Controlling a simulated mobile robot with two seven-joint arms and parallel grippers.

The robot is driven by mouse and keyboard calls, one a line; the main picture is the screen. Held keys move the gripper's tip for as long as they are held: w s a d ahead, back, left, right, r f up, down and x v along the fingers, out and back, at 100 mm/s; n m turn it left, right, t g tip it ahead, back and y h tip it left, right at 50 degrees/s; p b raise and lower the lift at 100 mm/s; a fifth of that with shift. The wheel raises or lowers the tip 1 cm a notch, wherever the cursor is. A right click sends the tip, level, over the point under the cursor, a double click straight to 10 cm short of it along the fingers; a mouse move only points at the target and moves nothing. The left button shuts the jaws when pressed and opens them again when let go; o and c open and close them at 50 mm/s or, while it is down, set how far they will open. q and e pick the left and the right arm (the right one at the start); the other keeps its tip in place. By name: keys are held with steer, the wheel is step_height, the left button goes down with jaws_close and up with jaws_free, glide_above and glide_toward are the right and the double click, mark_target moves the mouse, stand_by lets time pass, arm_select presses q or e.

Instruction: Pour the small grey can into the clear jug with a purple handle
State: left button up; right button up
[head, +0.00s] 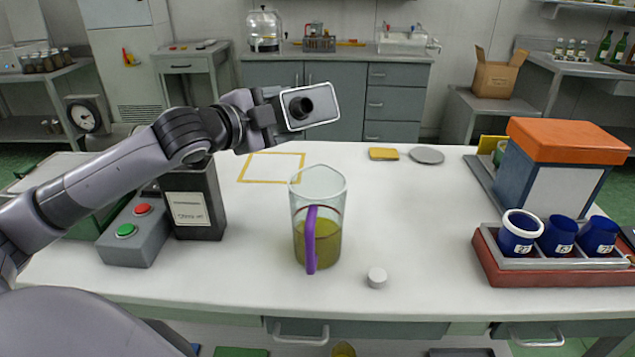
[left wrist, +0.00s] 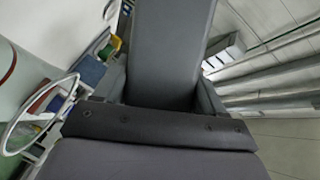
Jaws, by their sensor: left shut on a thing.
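The small grey can (head: 328,97) is a boxy tin with a pale rim and a dark round spout on the face turned to me. My left gripper (head: 270,112) is shut on it and holds it tilted in the air, above and slightly behind the jug. The clear jug (head: 332,195) stands upright on the white table, its purple handle (head: 311,240) facing me and yellow-green liquid in its lower half. No stream shows between can and jug. In the left wrist view the can (left wrist: 168,45) sits between the fingers, and the jug's rim (left wrist: 12,140) shows at the left. My right gripper is out of view.
A black labelled container (head: 192,205) and a button box (head: 135,232) stand left of the jug. A small white cap (head: 377,278) lies right of it. A red tray (head: 490,262) with blue cups and an orange-topped box (head: 568,140) stand at the right. The table between is clear.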

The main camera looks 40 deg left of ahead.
arm_select(q)
steer(key=shift+a+r+m+t+b, duration=0.1)
steer(key=shift+r+m+t+b, duration=0.2)
steer(key=shift+r+m+b, duration=0.4)
stand_by(0.6)
steer(key=shift+s+d+f+m+y+b, duration=0.1)
steer(key=shift+d+f+m+y+b, duration=0.2)
steer(key=shift+f+m+b, duration=0.3)
steer(key=shift+s+d+f+t+b, duration=0.1)
steer(key=shift+d+f+t+b, duration=0.2)
steer(key=shift+b, duration=0.3)
steer(key=shift+f+m+t+b, duration=0.1)
steer(key=shift+m+t+b, duration=0.3)
steer(key=shift+m+b, duration=0.65)
stand_by(3.4)
steer(key=shift+p, duration=0.35)
